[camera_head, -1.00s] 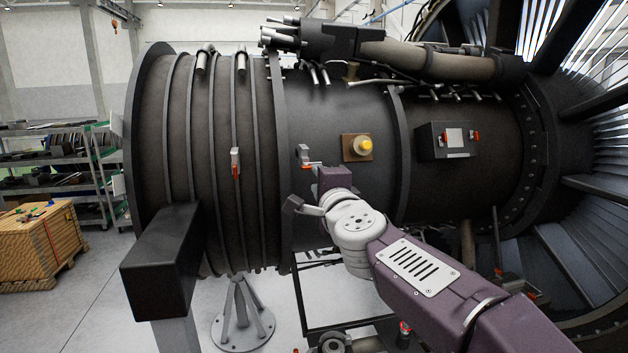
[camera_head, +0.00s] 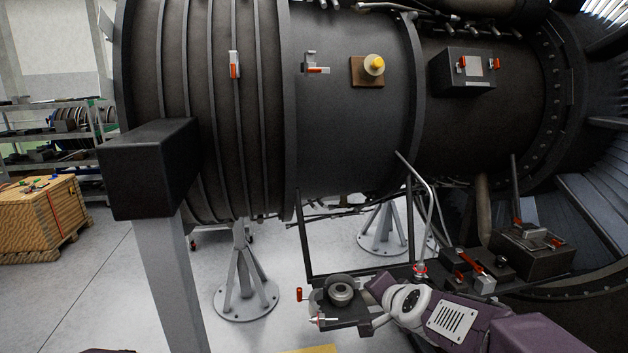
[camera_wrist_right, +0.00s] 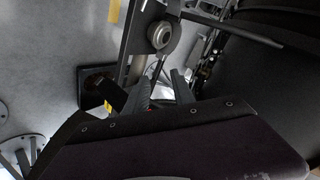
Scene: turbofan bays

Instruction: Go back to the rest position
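My right arm comes in from the lower right in the head view, low in front of the engine. Its gripper (camera_wrist_right: 157,92) shows in the right wrist view with its two dark fingers spread apart and nothing seen between them. In the head view the gripper is partly hidden behind the wrist and is beside the cart (camera_head: 340,312) below the engine. My left gripper is not in view.
The large dark engine (camera_head: 345,150) fills the upper middle, with latches, a yellow-capped fitting (camera_head: 374,65) and a box (camera_head: 466,72). A black block on a grey post (camera_head: 150,168) stands at left. A wooden crate (camera_head: 35,225) and shelves stand farther left; floor between is clear.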

